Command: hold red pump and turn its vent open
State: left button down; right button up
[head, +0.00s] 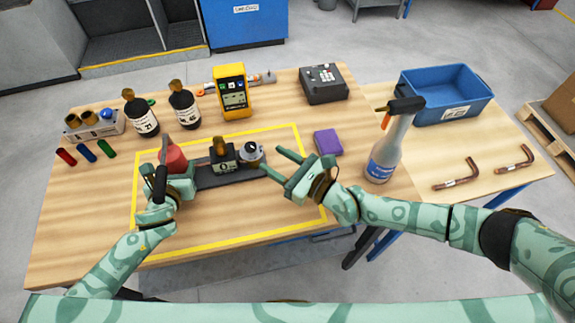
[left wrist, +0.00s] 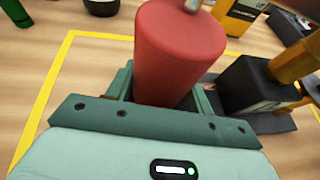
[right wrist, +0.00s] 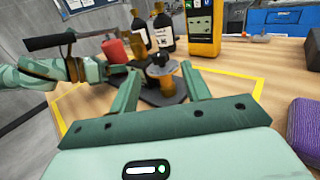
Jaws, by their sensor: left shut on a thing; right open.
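The red pump (head: 174,157) stands at the left end of a dark base (head: 215,177) inside the yellow outline. My left gripper (head: 172,178) is shut around its red body, which also shows between the fingers in the left wrist view (left wrist: 178,50). Beside it on the base are a black block with a brass top (head: 222,155) and a round grey dial-like part with a black centre (head: 251,152). My right gripper (head: 273,160) is open and empty, just right of the round part. In the right wrist view the round part (right wrist: 160,80) appears between the fingers. I cannot tell which part is the vent.
Behind are two dark bottles (head: 184,104) and a yellow meter (head: 233,90). A purple block (head: 328,143) and a spray bottle (head: 385,150) stand right of my right gripper. A blue bin (head: 446,95) and copper tubes (head: 457,174) are farther right. The front of the outlined area is clear.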

jog(key=shift+v, duration=1.75)
